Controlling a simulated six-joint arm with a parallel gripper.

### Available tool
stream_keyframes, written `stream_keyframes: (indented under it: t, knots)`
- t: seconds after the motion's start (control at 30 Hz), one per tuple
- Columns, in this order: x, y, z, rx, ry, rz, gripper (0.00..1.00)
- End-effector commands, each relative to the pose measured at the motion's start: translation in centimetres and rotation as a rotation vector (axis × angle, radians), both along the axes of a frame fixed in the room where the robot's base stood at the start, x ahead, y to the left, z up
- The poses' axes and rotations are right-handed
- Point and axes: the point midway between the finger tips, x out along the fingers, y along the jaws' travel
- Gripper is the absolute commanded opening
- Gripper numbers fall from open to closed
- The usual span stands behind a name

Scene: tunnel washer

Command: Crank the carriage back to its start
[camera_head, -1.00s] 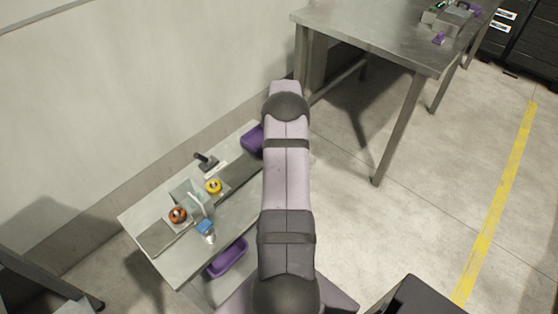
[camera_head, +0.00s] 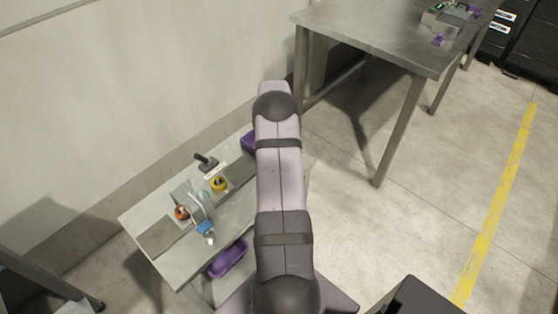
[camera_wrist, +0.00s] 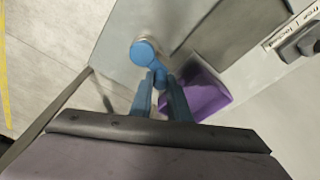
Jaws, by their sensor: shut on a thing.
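In the wrist view a round blue crank part (camera_wrist: 143,52) stands over a pale round base on the grey metal bench top. My gripper's blue fingers (camera_wrist: 160,92) are shut beside and below it, on what seems to be the crank's handle; the fingers hide most of the grip. In the head view my own arm hides the gripper and crank. The carriage seems to be the pale part (camera_head: 196,205) on the low bench (camera_head: 235,215), between an orange round part (camera_head: 182,213) and a yellow one (camera_head: 218,184).
A dark lever (camera_head: 206,162) sits at the bench's wall side; its free/locked label (camera_wrist: 285,28) shows in the wrist view. Purple bins are at the bench's right end (camera_head: 248,142) and front (camera_head: 228,258). A taller metal table (camera_head: 370,35) stands behind right.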

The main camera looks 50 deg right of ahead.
Motion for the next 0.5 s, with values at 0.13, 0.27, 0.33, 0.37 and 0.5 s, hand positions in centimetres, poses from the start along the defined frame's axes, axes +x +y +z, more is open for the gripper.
stream_keyframes:
  t: [0.13,0.27,0.33,0.37,0.5]
  knots:
    - [-0.2,0.7,-0.1,0.004,0.005,0.002,0.07]
    - [-0.4,1.7,0.0,0.004,0.006,0.001,0.07]
    - [-0.5,2.2,0.0,0.004,0.006,0.001,0.07]
    - [-0.6,2.4,-0.1,0.004,0.007,0.001,0.07]
    - [-0.6,2.7,-0.1,0.003,0.005,0.000,0.07]
